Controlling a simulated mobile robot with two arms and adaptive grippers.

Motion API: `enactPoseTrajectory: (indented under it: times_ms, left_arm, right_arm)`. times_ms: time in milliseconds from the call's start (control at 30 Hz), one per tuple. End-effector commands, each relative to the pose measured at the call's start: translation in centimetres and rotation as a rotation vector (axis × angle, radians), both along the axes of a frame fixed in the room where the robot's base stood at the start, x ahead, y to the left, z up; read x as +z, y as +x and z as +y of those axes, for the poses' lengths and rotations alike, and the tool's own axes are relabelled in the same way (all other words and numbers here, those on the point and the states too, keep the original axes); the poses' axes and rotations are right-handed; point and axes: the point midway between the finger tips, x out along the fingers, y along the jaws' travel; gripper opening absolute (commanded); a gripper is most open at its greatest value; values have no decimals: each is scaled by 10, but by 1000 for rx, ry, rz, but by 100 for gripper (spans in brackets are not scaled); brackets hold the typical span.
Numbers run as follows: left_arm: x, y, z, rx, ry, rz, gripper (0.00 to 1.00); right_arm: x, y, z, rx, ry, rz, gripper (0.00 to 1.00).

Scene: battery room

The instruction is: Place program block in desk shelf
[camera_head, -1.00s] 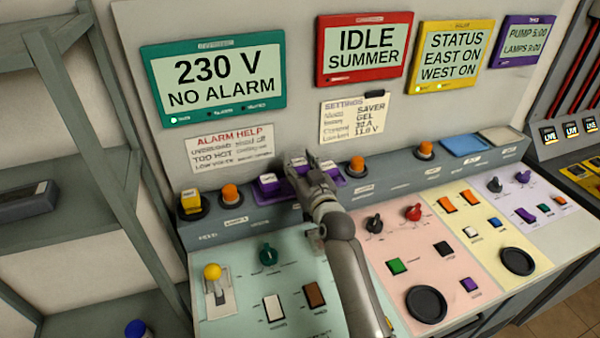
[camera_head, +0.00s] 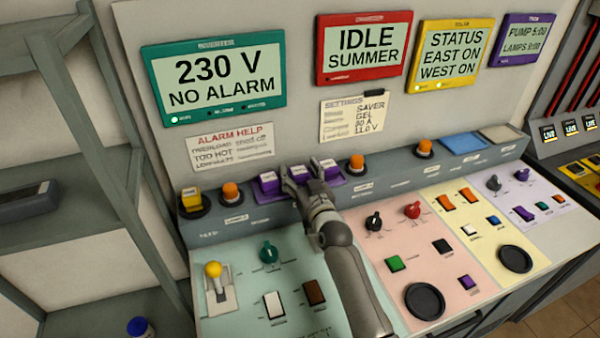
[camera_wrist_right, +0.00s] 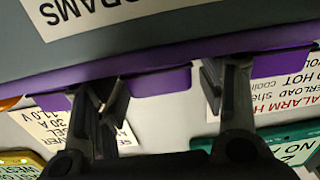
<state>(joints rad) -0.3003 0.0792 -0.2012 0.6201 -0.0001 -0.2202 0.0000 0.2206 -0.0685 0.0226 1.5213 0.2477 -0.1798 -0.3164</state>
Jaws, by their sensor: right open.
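Purple program blocks with white labels stand in a row in a purple holder (camera_head: 262,197) on the desk's grey raised ledge: a left block (camera_head: 268,182), a middle block (camera_head: 298,173) and a right block (camera_head: 329,170). My right gripper (camera_head: 295,180) is open at the middle block and partly covers it. In the right wrist view, which is upside down, the open fingers (camera_wrist_right: 168,95) stand on either side of the middle block (camera_wrist_right: 160,82). I cannot tell if they touch it. My left gripper is not in view.
Orange buttons (camera_head: 230,192) and a yellow cube-like button (camera_head: 191,199) sit along the ledge. Blue (camera_head: 463,145) and beige pads lie at its right. Knobs and switches cover the sloped panel below. A grey rack (camera_head: 70,235) stands at left, holding a dark device (camera_head: 28,201).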

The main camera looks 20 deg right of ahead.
Motion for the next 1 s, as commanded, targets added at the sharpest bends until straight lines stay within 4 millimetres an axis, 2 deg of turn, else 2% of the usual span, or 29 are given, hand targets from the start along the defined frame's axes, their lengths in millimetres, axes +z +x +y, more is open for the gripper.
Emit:
enactPoseTrajectory:
  times_ms: [267, 367, 800, 1000]
  left_arm:
    - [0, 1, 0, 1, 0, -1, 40]
    - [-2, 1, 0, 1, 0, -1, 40]
    - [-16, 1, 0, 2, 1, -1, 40]
    - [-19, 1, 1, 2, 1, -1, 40]
  right_arm:
    - [1, -6, 0, 0, 0, 2, 64]
    - [1, -18, 0, 0, 1, 1, 64]
    - [1, -97, -3, 1, 1, 1, 64]
    - [2, -116, -4, 1, 0, 0, 64]
